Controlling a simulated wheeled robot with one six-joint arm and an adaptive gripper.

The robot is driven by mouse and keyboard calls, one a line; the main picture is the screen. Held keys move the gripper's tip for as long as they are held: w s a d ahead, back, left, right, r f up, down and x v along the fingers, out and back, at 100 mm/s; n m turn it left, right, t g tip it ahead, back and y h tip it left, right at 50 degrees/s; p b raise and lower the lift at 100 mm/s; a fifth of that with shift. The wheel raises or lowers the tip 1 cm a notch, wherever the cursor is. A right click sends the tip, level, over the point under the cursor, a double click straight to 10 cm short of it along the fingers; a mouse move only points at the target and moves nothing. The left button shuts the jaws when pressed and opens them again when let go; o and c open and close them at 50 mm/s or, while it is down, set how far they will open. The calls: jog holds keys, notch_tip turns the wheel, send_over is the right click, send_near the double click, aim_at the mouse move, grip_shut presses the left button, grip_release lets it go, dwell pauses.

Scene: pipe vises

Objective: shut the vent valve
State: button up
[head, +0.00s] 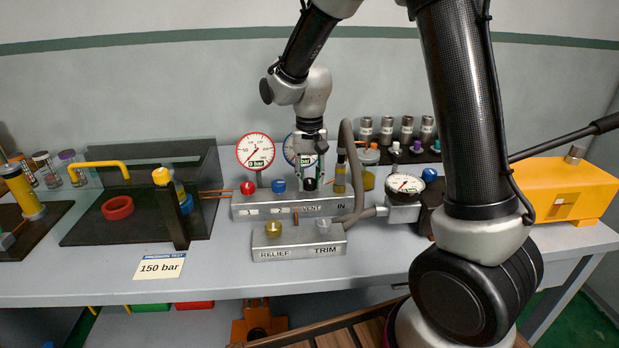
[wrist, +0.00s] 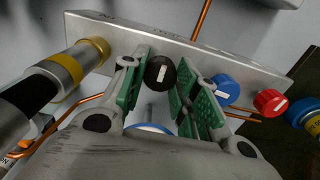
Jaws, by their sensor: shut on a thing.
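The vent valve is a black knob (head: 310,184) on the grey manifold block (head: 250,211), above the lettering VENT. In the wrist view the black knob (wrist: 160,72) shows a short white pointer line, slightly tilted. My gripper (head: 311,176) reaches down to it from above. In the wrist view my gripper (wrist: 161,88) has a green finger pad on either side of the knob and is shut on it. Pad contact is partly hidden by the fingers.
A blue knob (head: 278,186) and a red knob (head: 247,188) stand left of the vent knob. A gauge (head: 255,151) reading 0 bar is behind them. A grey hose (head: 351,170) rises close on the right. The RELIEF/TRIM block (head: 300,250) is in front.

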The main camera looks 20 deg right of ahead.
aim_at(309, 180)
jog(key=o, duration=1)
jog(key=shift+o, duration=0.2)
jog(key=shift+r, duration=0.1)
notch_tip(309, 180, up, 12)
